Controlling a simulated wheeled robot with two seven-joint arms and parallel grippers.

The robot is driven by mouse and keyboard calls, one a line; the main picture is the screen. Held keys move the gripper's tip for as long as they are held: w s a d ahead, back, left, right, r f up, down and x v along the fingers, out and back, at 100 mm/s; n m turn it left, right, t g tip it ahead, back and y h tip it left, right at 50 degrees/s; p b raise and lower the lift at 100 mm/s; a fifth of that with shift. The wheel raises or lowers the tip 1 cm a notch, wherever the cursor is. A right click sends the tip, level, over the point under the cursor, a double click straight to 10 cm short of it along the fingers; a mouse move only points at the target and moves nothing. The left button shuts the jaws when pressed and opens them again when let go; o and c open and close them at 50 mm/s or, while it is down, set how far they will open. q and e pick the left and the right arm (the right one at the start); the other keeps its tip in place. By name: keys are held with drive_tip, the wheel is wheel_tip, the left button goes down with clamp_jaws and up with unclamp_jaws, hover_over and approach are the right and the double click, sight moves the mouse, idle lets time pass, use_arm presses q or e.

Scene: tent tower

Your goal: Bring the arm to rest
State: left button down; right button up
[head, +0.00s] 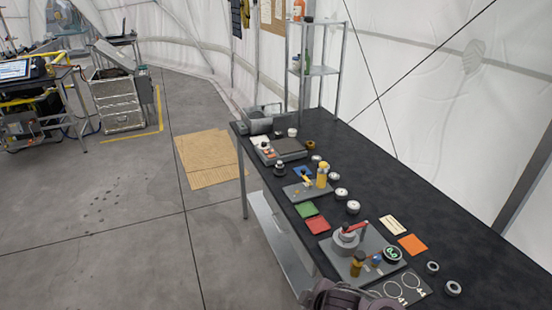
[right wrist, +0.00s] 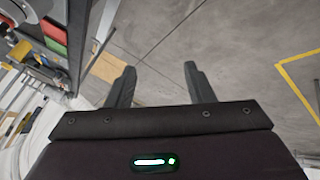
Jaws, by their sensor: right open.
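My right gripper (right wrist: 159,82) shows in the right wrist view with its two dark fingers spread apart. Nothing is between them, and grey floor shows behind. At the bottom edge of the head view a dark part of my arm (head: 350,297) shows close to the front edge of the black workbench (head: 448,208). In that view the fingers cannot be made out. My left gripper is in neither view.
The bench holds a grey plate with a red-handled device (head: 347,236), a green card (head: 306,209), a red card (head: 317,225), an orange card (head: 413,245) and several small jars. A wire shelf (head: 318,71) stands behind. The floor (head: 120,220) left of the bench is mostly clear.

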drive_tip(key=s+d+r+m+g+h, duration=0.1)
drive_tip(key=s+d+r+m, duration=0.2)
drive_tip(key=s+d+m, duration=0.4)
drive_tip(key=s+d+r+m+g+h, duration=0.1)
drive_tip(key=s+d+r+m, duration=0.3)
drive_tip(key=s, duration=0.4)
drive_tip(key=s+f+g+b, duration=0.1)
drive_tip(key=f+b, duration=0.2)
drive_tip(key=f, duration=1.1)
drive_tip(key=s+d+f+b, duration=0.1)
drive_tip(key=s+f+b, duration=0.15)
drive_tip(key=f, duration=1.15)
drive_tip(key=f+g+b, duration=0.1)
drive_tip(key=f+b, duration=0.2)
drive_tip(key=f, duration=1.1)
use_arm(q)
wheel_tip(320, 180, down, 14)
drive_tip(key=b, duration=0.5)
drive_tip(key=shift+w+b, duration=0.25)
drive_tip(key=shift+b, duration=0.1)
use_arm(e)
drive_tip(key=s+d+f+g, duration=0.1)
drive_tip(key=s+d+f, duration=0.2)
drive_tip(key=s+f, duration=1.5)
wheel_tip(320, 180, down, 3)
drive_tip(key=shift+s+d+f+h, duration=0.2)
drive_tip(key=shift+s+h, duration=0.1)
drive_tip(key=shift+s, duration=0.1)
